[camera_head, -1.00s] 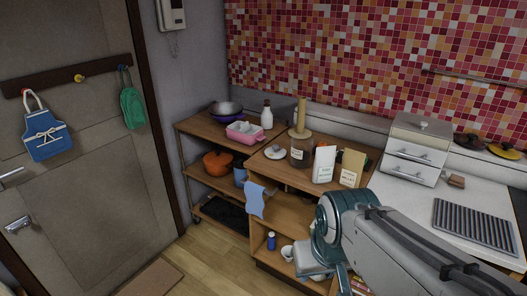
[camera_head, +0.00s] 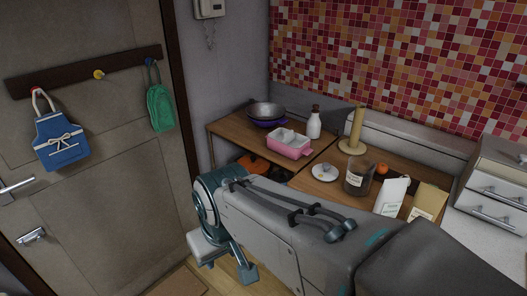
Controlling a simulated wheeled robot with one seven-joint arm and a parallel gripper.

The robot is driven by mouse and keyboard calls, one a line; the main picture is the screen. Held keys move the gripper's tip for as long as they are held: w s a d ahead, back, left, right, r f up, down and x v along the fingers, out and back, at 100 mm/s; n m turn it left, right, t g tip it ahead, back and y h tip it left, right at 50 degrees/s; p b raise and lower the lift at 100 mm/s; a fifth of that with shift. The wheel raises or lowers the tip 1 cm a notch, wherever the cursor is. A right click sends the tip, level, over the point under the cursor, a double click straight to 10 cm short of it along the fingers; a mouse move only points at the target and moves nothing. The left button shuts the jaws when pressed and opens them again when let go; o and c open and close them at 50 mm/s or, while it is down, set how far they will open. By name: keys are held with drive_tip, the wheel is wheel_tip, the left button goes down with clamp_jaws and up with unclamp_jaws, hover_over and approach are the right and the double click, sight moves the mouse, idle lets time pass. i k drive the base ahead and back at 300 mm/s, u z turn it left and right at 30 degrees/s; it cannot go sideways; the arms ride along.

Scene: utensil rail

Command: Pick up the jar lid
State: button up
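The jar lid, a pale round disc with a small knob (camera_head: 325,173), lies on the wooden counter, just left of a dark labelled jar (camera_head: 357,178). My gripper (camera_head: 228,264) hangs low at the lower middle, left of and in front of the lid, well apart from it. Its fingers are seen from behind and partly hidden by my own arm, so their opening is unclear. Nothing shows held in it.
A pink tray (camera_head: 289,144), a white bottle (camera_head: 314,122) and a bowl (camera_head: 267,112) stand behind and left of the lid.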

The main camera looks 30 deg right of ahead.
sight(324, 172)
drive_tip(key=z, duration=0.2)
drive_tip(key=i, duration=1)
drive_tip(key=z, duration=1.25)
drive_tip(key=i, duration=0.55)
drive_tip(key=z, duration=0.5)
